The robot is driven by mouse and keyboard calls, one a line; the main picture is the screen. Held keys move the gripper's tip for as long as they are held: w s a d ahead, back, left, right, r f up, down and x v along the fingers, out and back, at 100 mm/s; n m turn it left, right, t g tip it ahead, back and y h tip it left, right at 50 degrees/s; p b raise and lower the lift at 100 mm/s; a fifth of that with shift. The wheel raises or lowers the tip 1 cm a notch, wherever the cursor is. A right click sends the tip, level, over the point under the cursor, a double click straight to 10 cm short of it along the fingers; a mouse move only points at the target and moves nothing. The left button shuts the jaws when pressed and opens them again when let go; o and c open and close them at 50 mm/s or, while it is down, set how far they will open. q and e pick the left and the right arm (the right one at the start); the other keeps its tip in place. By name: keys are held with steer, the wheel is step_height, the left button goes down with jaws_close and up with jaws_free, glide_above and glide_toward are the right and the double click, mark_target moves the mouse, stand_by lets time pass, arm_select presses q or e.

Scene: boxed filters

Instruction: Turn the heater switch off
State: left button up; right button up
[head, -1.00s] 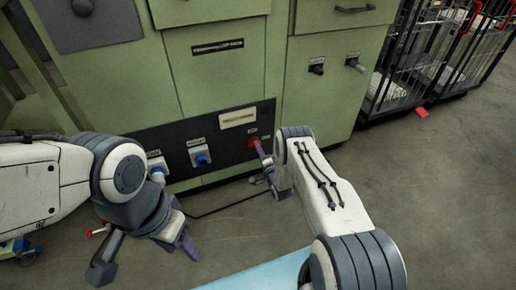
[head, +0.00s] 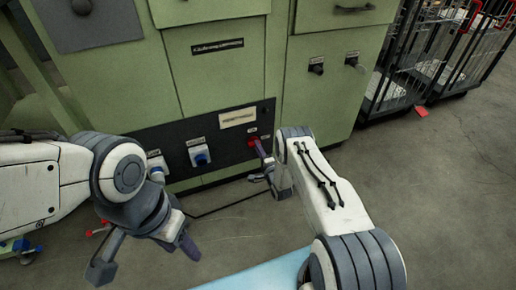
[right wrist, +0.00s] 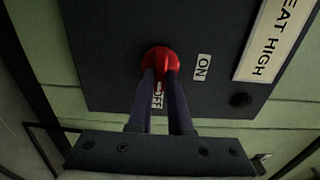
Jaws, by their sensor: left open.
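The heater switch is a red knob (right wrist: 160,60) on a dark panel, with an ON label (right wrist: 202,68) to its right in the right wrist view. An OFF label (right wrist: 157,95) shows between my fingers. In the head view the red knob (head: 252,141) sits at the right end of the panel. My right gripper (right wrist: 163,78) has its two fingertips close together on either side of the knob's near part, and they look shut on it. My left gripper (head: 146,257) is open and empty, low in front of the cabinet.
The dark panel (head: 178,146) also bears blue knobs (head: 200,158) to the left of the red one. Two dark knobs (head: 316,68) are on the green cabinet above right. Wire cages (head: 432,60) stand at the right.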

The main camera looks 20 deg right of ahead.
steer(key=o, duration=0.4)
steer(key=shift+s, duration=0.15)
steer(key=s+p, duration=0.4)
steer(key=s, duration=0.6)
steer(key=shift+s+d, duration=0.15)
steer(key=shift+d, duration=0.05)
